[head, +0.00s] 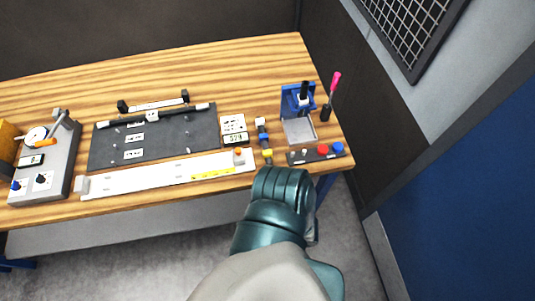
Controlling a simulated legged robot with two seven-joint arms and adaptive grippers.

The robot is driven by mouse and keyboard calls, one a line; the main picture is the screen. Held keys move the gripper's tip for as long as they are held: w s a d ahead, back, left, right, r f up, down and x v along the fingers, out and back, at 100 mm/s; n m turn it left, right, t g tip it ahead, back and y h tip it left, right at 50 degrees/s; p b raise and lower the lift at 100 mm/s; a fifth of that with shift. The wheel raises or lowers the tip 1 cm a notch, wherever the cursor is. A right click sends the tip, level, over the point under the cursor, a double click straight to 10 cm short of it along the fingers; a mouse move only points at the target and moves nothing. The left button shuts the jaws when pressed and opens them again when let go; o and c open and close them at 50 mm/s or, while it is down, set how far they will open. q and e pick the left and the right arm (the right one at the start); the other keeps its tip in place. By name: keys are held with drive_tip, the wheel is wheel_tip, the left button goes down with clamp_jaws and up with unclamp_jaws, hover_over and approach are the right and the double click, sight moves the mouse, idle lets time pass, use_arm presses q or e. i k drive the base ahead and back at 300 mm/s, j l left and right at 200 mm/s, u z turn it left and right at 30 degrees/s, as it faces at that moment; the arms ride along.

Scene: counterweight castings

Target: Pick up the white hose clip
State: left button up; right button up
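I cannot make out the white hose clip for certain. A small white piece (152,116) sits at the dark bar along the back of the black mat (165,145); it is too small to tell whether it is the clip. One of my arms, teal and grey, reaches up from the bottom, right of centre, to the table's front edge. My other arm does not show.
On the wooden table (230,65) are a grey device (52,160), a long white rail (140,180), a blue press (298,100), a button box (318,155) and a pink-handled tool (335,83). The table's back strip is clear. A blue panel (470,190) stands at right.

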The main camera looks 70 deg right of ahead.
sight(259, 121)
drive_tip(key=z, duration=1.4)
